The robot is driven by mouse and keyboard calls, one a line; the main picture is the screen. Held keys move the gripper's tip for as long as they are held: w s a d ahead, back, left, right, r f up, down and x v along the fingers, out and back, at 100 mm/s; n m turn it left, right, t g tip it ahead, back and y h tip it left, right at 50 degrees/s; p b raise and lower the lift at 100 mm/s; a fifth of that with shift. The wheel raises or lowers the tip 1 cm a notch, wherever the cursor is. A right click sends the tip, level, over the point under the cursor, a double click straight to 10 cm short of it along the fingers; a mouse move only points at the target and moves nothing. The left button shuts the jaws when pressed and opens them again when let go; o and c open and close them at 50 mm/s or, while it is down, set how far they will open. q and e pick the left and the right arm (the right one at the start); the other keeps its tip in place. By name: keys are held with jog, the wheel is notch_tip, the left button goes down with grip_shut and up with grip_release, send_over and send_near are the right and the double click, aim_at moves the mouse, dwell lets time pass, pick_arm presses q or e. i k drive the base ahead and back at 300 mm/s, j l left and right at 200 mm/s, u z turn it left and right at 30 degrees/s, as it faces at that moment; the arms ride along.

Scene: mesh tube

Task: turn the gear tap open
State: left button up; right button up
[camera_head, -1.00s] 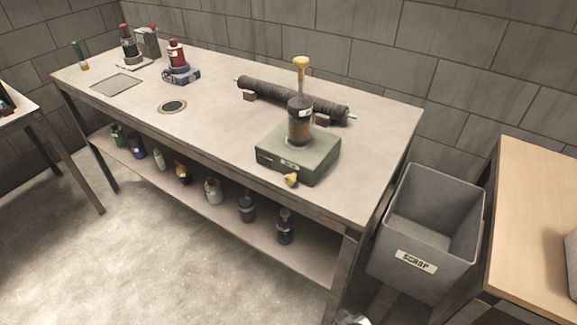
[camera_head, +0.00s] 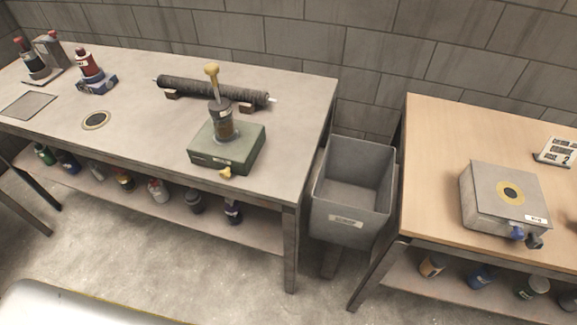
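Which tap is the gear tap I cannot tell from here. A green box (camera_head: 227,150) on the grey bench has a small yellow tap (camera_head: 226,173) low on its front. A dark cylinder with a yellow-topped rod (camera_head: 212,84) stands upright on that box. A grey box (camera_head: 505,196) on the wooden table at the right has a blue tap (camera_head: 517,233) and a dark tap (camera_head: 534,241) on its front. The taps are too small to tell whether they are open. Neither gripper is in view.
A grey scrap bin (camera_head: 345,222) stands between the grey bench (camera_head: 130,133) and the wooden table (camera_head: 430,165). A dark roll (camera_head: 200,91) lies behind the green box. Bottles stand on both lower shelves. The floor (camera_head: 200,262) before the bench is clear.

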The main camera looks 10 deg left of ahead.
aim_at(225, 174)
jog(key=j+z, duration=0.9)
jog(key=k+j+z, duration=0.1)
jog(key=j+z, duration=0.2)
jog(key=z, duration=0.15)
jog(key=k+j+z, duration=0.15)
jog(key=j+z, duration=0.15)
jog(key=z, duration=0.15)
